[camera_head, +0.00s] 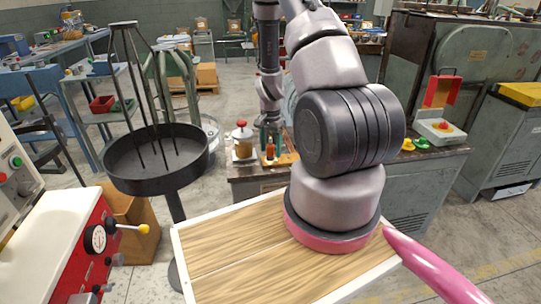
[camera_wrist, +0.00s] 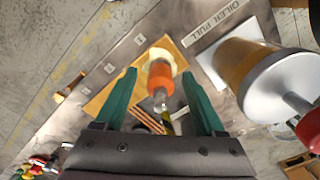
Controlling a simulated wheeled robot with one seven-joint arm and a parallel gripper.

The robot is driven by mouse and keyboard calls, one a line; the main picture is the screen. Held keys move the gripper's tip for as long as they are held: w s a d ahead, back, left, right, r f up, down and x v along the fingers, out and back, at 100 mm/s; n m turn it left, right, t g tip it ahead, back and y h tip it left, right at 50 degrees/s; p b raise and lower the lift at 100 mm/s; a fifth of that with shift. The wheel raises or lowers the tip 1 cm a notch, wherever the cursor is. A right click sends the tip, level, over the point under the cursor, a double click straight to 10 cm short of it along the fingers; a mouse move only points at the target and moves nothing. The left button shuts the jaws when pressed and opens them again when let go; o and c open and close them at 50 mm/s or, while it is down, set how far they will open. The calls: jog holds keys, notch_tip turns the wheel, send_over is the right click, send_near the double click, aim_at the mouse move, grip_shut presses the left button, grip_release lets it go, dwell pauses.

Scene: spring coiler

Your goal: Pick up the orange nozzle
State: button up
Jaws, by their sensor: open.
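The orange nozzle (camera_wrist: 159,74) shows in the wrist view between my gripper's two green fingers, with a pale base at its far end and a grey metal tip toward the palm. In the head view the nozzle (camera_head: 270,149) is a small orange shape upright on the bench, just below my gripper (camera_head: 268,134). My gripper (camera_wrist: 160,80) is open, one finger on each side of the nozzle, with visible gaps on both sides. The nozzle stands on a yellow-tan pad (camera_wrist: 113,96). Its exact height relative to the fingertips is hard to tell.
An amber oiler jar with a grey lid and red knob (camera_wrist: 245,65) stands close to the right finger; it also shows in the head view (camera_head: 242,143). Thin copper-coloured rods (camera_wrist: 148,121) lie near the palm.

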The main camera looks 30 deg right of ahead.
aim_at(271, 145)
jog(key=shift+f, duration=0.95)
grip_shut()
jog(key=shift+r, duration=0.1)
notch_tip(271, 145, up, 12)
jog(key=shift+r, duration=0.15)
